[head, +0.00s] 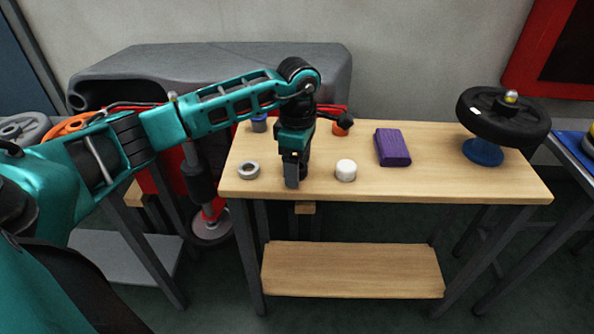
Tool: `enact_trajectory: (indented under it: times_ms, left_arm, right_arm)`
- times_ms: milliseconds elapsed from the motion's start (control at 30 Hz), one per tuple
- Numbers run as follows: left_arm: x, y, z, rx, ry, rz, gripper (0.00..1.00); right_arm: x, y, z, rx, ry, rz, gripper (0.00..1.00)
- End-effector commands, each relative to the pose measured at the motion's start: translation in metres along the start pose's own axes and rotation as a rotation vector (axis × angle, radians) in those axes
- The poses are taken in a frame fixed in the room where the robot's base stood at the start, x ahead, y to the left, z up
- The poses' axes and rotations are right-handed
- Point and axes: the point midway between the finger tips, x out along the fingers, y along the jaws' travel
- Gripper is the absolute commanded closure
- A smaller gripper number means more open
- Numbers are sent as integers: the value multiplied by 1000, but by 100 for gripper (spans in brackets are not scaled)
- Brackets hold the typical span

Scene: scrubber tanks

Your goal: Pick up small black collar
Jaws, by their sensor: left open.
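My left arm reaches in from the left over the wooden table (440,182). My left gripper (293,178) points down at the table's front left part and is open. It hides part of the tabletop behind it. I cannot make out a small black collar for certain. A small grey ring (248,170) lies flat on the table to the left of the gripper. A small orange piece with a dark top (341,124) stands behind and to the right of the gripper. My right gripper is not in view.
A white cylinder (346,170) stands just right of the gripper. A purple block (393,147) and a black wheel (503,117) on a blue stand (483,152) are farther right. A small blue piece (259,123) is at the back left. The front right tabletop is clear.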

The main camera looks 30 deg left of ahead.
Motion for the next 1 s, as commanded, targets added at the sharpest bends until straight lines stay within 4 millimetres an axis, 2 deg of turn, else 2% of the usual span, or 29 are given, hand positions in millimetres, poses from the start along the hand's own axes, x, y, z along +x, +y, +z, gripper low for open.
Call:
enact_trajectory:
  times_ms: [133,833,1000]
  left_arm:
    - [-1,0,0,0,-1,1,23]
    - [-2,0,0,0,-1,1,90]
    - [-2,1,0,-1,-1,2,90]
  right_arm:
    - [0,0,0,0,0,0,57]
    - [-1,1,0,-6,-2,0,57]
    - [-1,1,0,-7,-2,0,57]
